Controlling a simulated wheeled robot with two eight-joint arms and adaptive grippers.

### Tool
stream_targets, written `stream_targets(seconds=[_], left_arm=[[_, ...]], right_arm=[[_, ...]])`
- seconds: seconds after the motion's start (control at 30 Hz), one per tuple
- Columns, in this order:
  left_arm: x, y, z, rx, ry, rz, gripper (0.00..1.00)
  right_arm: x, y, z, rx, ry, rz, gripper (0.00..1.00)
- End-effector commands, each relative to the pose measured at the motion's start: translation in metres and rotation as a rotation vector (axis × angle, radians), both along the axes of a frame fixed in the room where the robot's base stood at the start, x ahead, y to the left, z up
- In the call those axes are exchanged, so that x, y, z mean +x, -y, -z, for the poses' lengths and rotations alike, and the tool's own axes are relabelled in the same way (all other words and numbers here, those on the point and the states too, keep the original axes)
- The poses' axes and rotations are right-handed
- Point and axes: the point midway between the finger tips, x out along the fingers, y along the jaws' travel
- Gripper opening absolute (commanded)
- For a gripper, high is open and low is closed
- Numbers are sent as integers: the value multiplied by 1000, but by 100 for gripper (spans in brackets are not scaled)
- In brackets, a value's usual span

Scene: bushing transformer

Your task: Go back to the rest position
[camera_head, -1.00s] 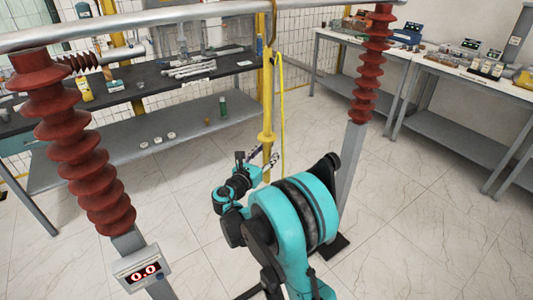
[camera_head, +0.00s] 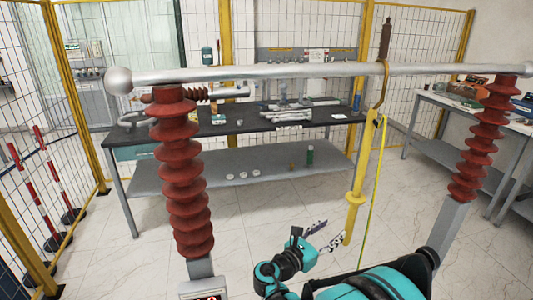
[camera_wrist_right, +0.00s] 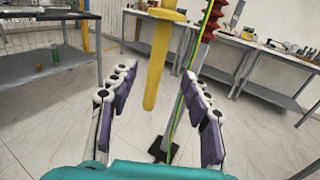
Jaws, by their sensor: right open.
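My right gripper (camera_head: 327,233) is open and empty at the bottom middle of the head view, just left of the lower end of a yellow pole (camera_head: 357,185). The pole hangs from the metal bar (camera_head: 270,72) by a hook (camera_head: 383,90) at its top. In the right wrist view the pole's free lower end (camera_wrist_right: 155,85) shows between the two spread purple-padded fingers, with a gap on both sides. A yellow-green cable (camera_head: 373,180) hangs beside the pole. My left gripper is not in view.
Two red ribbed insulators (camera_head: 180,185) (camera_head: 478,140) carry the bar on grey posts. Behind stands a dark workbench (camera_head: 235,124) with a lower shelf. A second bench (camera_head: 430,150) is at the right. Red-white posts (camera_head: 60,175) and yellow-framed fencing stand at the left. Floor between is clear.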

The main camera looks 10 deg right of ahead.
Motion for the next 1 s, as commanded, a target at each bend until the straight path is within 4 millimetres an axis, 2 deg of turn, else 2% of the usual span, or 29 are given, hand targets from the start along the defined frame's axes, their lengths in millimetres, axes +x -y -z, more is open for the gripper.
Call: stream_targets(seconds=[0.17, 0.27, 0.37, 0.57, 0.7, 0.83, 1.0], left_arm=[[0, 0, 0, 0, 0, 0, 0], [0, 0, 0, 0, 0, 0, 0], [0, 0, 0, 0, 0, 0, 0], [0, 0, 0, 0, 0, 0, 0], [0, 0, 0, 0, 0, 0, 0], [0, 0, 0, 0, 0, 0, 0], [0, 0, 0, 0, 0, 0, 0]], right_arm=[[-22, 13, 6, 268, 114, 14, 48], [-46, 17, 15, 544, 241, 56, 48], [-75, 12, 28, 839, 386, 136, 48], [-138, -21, 49, 1398, 693, 399, 48], [-178, -55, 59, 1741, 905, 658, 48], [-203, -83, 63, 1966, 1053, 888, 48], [-218, -104, 64, 2107, 1153, 1073, 48]])
